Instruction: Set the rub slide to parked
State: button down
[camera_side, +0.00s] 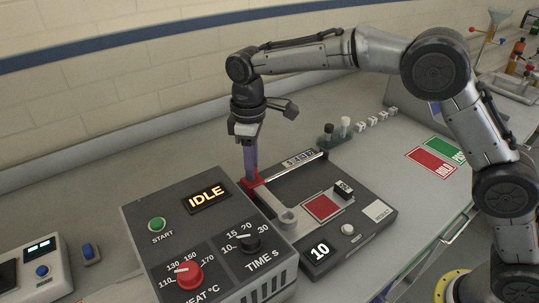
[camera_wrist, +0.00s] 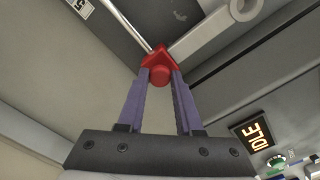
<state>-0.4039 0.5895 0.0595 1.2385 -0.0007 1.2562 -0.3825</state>
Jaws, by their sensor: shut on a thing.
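The rub slide's red carriage (camera_side: 256,187) sits at the left end of a thin metal rail (camera_side: 297,166) on a dark grey rub unit (camera_side: 362,215). A grey arm with a ring end (camera_side: 288,215) reaches from the carriage toward the front of the unit. My gripper (camera_side: 250,172) points down from above, its purple fingers shut on the carriage's red knob. In the wrist view the fingertips (camera_wrist: 160,82) close around the red knob (camera_wrist: 160,74), with the rail and the grey arm (camera_wrist: 215,28) beyond. Lettering by the rail is too small to read.
A dryer control box (camera_side: 205,240) showing IDLE stands close to the left of the slide. A red patch (camera_side: 322,207), a small black block (camera_side: 344,190) and a display reading 10 (camera_side: 320,250) are on the unit. Red and green mats (camera_side: 431,164) lie to the right.

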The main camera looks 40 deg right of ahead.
jog(key=shift+a+r, duration=0.15)
jog(key=shift+a, duration=0.2)
jog(key=c, duration=0.6)
grip_release()
jog(key=shift+d, duration=0.1)
notch_tip(320, 180, up, 14)
jog(key=shift+f, duration=0.15)
